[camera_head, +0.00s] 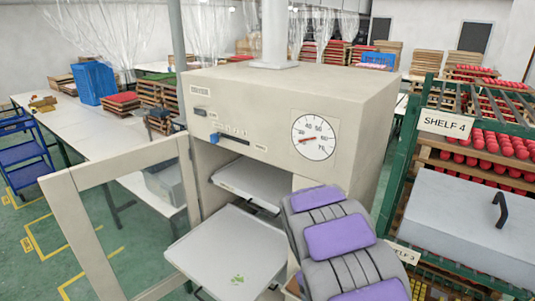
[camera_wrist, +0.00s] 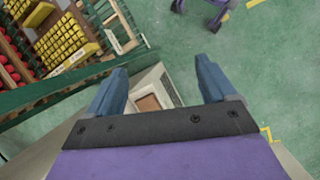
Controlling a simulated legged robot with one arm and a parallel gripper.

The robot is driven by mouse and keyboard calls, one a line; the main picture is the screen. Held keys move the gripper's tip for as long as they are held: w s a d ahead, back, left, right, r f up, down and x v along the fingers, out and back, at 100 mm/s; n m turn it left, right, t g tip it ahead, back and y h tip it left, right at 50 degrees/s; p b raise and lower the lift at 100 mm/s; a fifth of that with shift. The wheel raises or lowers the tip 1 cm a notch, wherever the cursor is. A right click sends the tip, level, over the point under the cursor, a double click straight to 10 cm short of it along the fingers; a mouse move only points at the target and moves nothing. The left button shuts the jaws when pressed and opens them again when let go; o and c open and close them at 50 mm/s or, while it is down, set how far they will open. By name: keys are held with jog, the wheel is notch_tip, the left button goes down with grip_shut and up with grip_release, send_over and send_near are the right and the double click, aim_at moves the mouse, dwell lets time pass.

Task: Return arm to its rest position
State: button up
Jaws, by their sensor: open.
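My gripper (camera_wrist: 161,68) shows in the wrist view with its two blue-grey fingers spread wide. Nothing is between the fingers. Behind them lie the green floor and a pale box-like thing with a brown opening (camera_wrist: 150,103). My arm, grey with purple pads, rises at the lower middle of the head view, in front of the dryer (camera_head: 270,100). The gripper itself cannot be made out in that view.
The dryer's framed door (camera_head: 100,172) stands open to the left. A grey tray (camera_head: 215,250) with a small green mark sticks out of the dryer. Shelf 4 (camera_head: 445,124) with red items stands close on the right. A long white table (camera_head: 70,125) is behind left.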

jog(key=s+d+r+m+y+b, duration=0.1)
jog(key=s+r+m+b, duration=0.1)
jog(key=s+r, duration=0.3)
jog(key=s+d+r+m+b, duration=0.1)
jog(key=s+r+m, duration=0.1)
jog(key=s, duration=0.6)
jog(key=s+a+m+y+b, duration=0.2)
jog(key=s+a+m+b, duration=0.1)
jog(key=s, duration=1.4)
jog(key=shift+s+t+b, duration=0.3)
jog(key=shift+t+b, duration=0.1)
jog(key=shift+o, duration=0.3)
